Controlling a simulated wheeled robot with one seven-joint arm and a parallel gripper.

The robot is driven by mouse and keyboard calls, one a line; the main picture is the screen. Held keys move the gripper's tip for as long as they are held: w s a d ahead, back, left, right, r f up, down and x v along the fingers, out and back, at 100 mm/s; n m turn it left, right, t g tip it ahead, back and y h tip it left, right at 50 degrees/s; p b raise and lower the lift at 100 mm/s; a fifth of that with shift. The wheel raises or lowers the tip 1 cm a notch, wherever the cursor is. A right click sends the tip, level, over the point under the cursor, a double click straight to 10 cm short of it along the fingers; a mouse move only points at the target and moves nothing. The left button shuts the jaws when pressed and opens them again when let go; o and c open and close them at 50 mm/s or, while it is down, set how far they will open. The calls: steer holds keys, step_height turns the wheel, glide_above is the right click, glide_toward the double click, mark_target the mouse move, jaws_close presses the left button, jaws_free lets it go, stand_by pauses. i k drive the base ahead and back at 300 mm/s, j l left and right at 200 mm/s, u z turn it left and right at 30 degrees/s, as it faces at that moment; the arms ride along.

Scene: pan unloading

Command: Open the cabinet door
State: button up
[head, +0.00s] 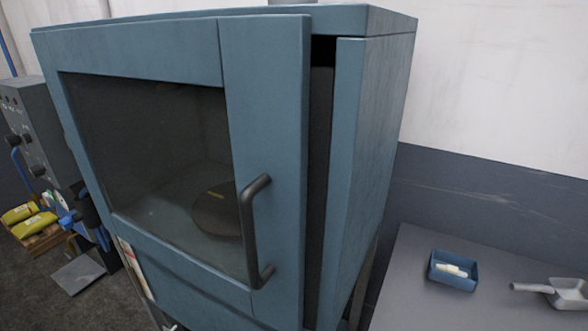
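The blue cabinet (374,150) fills the middle of the head view. Its door (266,100) has a dark glass window (150,140) and stands slightly ajar, with a dark gap along its right edge. A black bar handle (248,225) is fixed upright on the door's right side. Through the glass I see a round dark pan-like object (217,213) inside the cabinet. My gripper is not in view.
A grey table (420,300) stands at the right with a small blue tray (453,270) and a metal scoop (565,292) on it. A grey control box (38,130) and yellow packages (28,220) are at the left. A wall is close behind the cabinet.

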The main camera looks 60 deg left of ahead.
mark_target(262, 62)
steer(key=u, duration=1.5)
